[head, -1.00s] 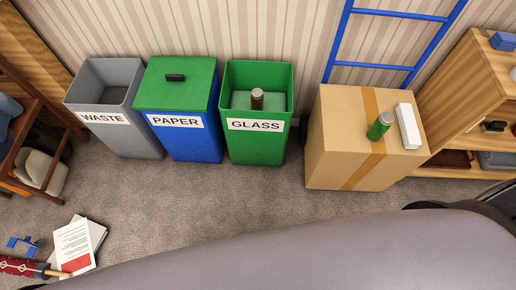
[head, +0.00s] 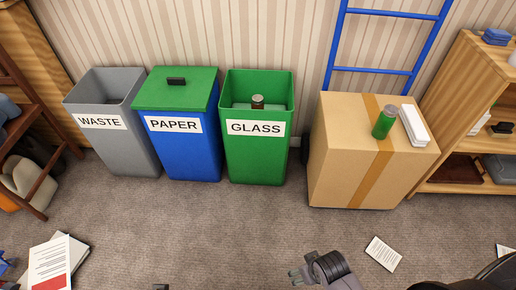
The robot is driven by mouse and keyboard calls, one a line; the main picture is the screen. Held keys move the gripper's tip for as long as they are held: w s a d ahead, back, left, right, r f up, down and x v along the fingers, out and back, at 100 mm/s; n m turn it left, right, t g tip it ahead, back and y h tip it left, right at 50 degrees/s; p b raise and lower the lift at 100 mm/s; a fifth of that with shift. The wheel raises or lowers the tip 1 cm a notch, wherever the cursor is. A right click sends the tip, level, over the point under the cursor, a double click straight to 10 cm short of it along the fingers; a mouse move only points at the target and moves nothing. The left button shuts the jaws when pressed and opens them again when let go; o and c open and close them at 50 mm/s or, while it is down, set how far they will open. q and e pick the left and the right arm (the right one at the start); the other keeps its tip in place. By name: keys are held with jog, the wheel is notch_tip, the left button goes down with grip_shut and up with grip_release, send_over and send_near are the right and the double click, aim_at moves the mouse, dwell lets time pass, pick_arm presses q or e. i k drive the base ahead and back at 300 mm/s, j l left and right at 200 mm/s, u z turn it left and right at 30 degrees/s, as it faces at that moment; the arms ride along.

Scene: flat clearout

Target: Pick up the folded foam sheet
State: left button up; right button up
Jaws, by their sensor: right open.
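A white, layered slab, which looks like the folded foam sheet (head: 414,126), lies on the right part of the cardboard box's top. A green bottle or can (head: 384,122) with a grey cap stands just left of it. My right gripper (head: 297,275) is low in the head view, in front of the box and well apart from the sheet. Its fingers point left; it is open and I see nothing between them. My left gripper is not clearly in view.
The cardboard box (head: 340,160) stands before a blue ladder (head: 372,71). Grey WASTE (head: 130,150), blue PAPER (head: 190,160) and green GLASS (head: 255,160) bins stand left. A wooden shelf (head: 462,100) is right. Papers (head: 383,253) lie on the floor; the carpet between is mostly clear.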

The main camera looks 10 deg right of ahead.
aim_at(418, 137)
jog(key=z, duration=1.65)
